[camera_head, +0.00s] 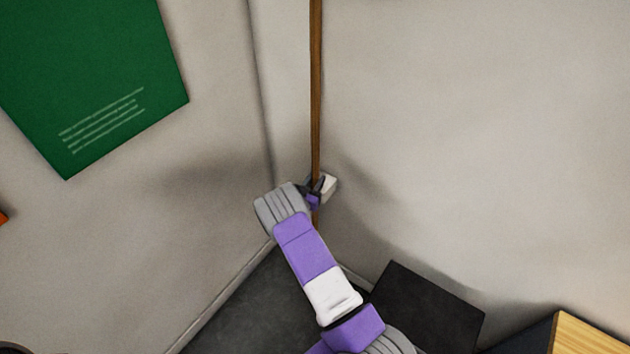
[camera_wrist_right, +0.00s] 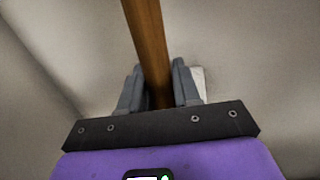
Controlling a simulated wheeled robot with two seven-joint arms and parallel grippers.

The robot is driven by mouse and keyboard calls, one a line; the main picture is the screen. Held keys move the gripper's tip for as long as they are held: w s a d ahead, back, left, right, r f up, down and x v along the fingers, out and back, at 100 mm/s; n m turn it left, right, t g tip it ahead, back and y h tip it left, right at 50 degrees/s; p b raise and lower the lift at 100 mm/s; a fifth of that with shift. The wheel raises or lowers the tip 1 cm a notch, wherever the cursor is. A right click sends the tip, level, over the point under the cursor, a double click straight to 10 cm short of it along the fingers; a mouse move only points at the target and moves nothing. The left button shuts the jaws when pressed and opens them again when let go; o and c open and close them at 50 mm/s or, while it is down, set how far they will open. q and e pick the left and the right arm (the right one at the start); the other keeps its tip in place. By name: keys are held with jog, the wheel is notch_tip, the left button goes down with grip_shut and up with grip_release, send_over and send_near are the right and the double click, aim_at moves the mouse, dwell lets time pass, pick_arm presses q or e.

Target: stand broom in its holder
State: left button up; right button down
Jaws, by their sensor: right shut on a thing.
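The broom's brown wooden handle (camera_head: 316,90) stands nearly upright near the corner of the room. Its upper end runs out of the top of the head view, and the broom's lower end is hidden behind my right arm. My right gripper (camera_head: 318,192) is shut around the handle, which also shows between the two grey fingers in the right wrist view (camera_wrist_right: 150,45). A small white block (camera_head: 328,184), perhaps the holder, is on the wall just behind and right of the gripper. It shows partly behind the right finger in the wrist view (camera_wrist_right: 199,80). My left gripper is out of view.
Two pale walls meet in a corner behind the handle. A green board (camera_head: 90,80) hangs on the left wall. A dark flat panel (camera_head: 428,305) is by the right wall, with a wooden-topped piece of furniture (camera_head: 582,338) at the lower right. Dark floor (camera_head: 255,305) shows below.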

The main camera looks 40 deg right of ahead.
jog(key=shift+f+b, duration=0.4)
jog(key=shift+b, duration=0.1)
jog(key=c, duration=0.8)
grip_release()
jog(key=shift+f, duration=0.2)
jog(key=shift+r+p, duration=0.45)
jog(key=shift+r, duration=0.1)
jog(key=p+v, duration=0.2)
jog(key=v, duration=1)
jog(key=shift+p, duration=0.3)
